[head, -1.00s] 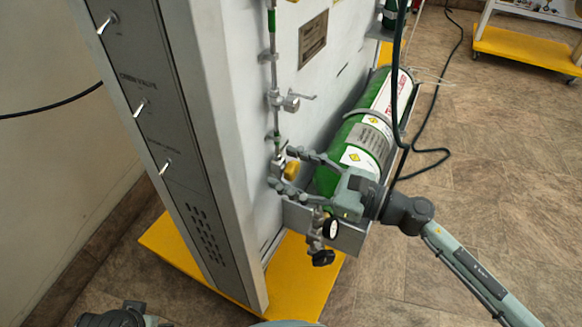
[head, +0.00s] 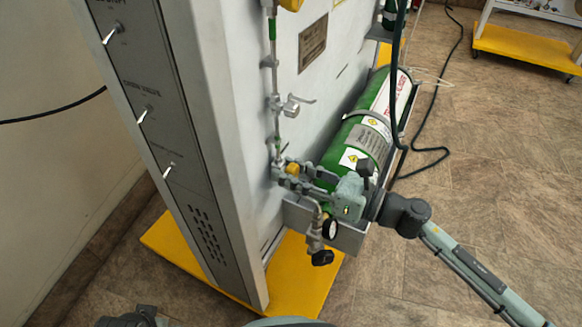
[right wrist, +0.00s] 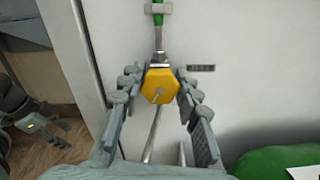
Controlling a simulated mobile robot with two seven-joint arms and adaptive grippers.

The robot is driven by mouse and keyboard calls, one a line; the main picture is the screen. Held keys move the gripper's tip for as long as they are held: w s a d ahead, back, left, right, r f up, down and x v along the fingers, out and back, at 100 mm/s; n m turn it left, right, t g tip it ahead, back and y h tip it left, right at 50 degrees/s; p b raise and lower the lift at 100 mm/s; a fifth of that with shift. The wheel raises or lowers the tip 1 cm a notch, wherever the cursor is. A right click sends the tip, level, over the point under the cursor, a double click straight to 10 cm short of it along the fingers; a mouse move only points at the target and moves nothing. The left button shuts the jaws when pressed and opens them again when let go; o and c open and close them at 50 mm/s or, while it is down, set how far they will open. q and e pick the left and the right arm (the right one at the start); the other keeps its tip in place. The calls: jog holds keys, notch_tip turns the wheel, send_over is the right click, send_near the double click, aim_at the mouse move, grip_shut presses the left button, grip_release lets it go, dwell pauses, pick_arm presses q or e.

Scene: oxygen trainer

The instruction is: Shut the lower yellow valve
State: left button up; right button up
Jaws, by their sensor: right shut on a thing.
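The lower yellow valve (head: 292,169) is a small knob low on the pipe along the panel's white side. The fingers partly hide the knob in the head view. A grey part that looks like my left gripper (right wrist: 48,130) shows small at the left of the right wrist view; its fingers are unclear.
Another yellow knob (head: 290,4) is at the top of the pipe, with a lever valve (head: 290,104) below it. A green cylinder (head: 352,150) lies beside the panel, near my right gripper. A gauge (head: 329,229) and black knob (head: 322,258) hang below.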

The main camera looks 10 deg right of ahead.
jog(key=o, duration=1.2)
jog(key=v, duration=1.2)
